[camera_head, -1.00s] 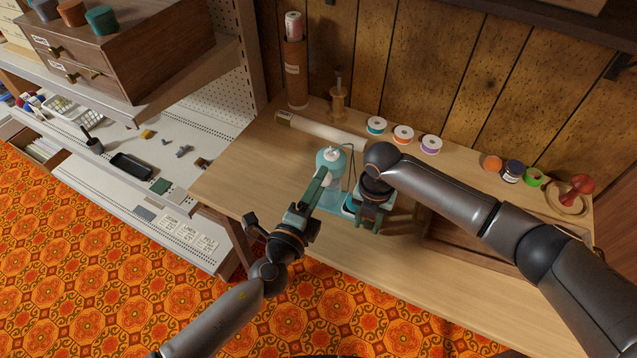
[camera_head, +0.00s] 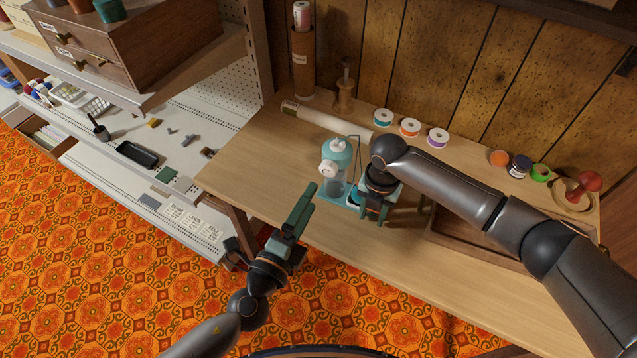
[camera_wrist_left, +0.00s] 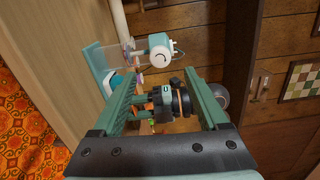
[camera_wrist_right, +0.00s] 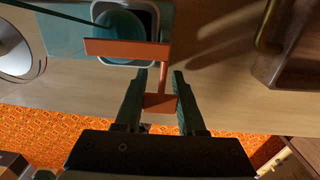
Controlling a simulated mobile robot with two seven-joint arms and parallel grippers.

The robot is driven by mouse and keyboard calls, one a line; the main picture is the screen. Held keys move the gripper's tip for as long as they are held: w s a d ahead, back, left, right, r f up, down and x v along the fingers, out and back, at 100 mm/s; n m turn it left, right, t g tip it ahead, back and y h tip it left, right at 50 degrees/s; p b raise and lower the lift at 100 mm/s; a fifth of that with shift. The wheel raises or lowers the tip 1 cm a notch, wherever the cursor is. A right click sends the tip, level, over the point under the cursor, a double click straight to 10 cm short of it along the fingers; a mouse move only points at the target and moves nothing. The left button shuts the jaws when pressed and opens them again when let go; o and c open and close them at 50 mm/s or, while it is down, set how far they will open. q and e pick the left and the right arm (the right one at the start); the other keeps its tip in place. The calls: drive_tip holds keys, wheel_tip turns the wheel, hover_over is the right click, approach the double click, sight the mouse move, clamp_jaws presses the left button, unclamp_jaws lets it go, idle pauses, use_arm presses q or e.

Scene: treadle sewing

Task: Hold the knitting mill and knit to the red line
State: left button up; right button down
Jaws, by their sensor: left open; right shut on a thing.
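The teal knitting mill (camera_head: 338,150) stands on the table, with a pale round part on its side facing me. It also shows in the left wrist view (camera_wrist_left: 160,50). My left gripper (camera_head: 306,200) is open and empty, in front of and apart from the mill. My right gripper (camera_head: 373,212) is at the right side of the mill's base. In the right wrist view its fingers are shut on an orange handle (camera_wrist_right: 160,102), whose flat bar lies over a round teal part in a square frame.
A white roll (camera_head: 325,120) lies behind the mill. Several thread spools (camera_head: 410,127) stand along the wall. A wooden tray (camera_head: 470,243) is right of my right gripper. A shelf (camera_head: 190,115) stands to the left. The table's left part is clear.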

sight(327, 172)
use_arm(q)
drive_tip(key=v, duration=0.4)
drive_tip(key=shift+s, duration=0.1)
idle(0.4)
drive_tip(key=w+d+n, duration=0.1)
drive_tip(key=w+n, duration=0.2)
drive_tip(key=n, duration=0.3)
drive_tip(key=w+d+n, duration=0.2)
drive_tip(key=w+n, duration=0.2)
drive_tip(key=n, duration=0.2)
drive_tip(key=w+d+n, duration=0.2)
drive_tip(key=w+n, duration=0.2)
drive_tip(key=n, duration=0.2)
drive_tip(key=shift+w+d+r, duration=0.1)
drive_tip(key=shift+d, duration=0.05)
idle(0.3)
clamp_jaws()
idle(0.4)
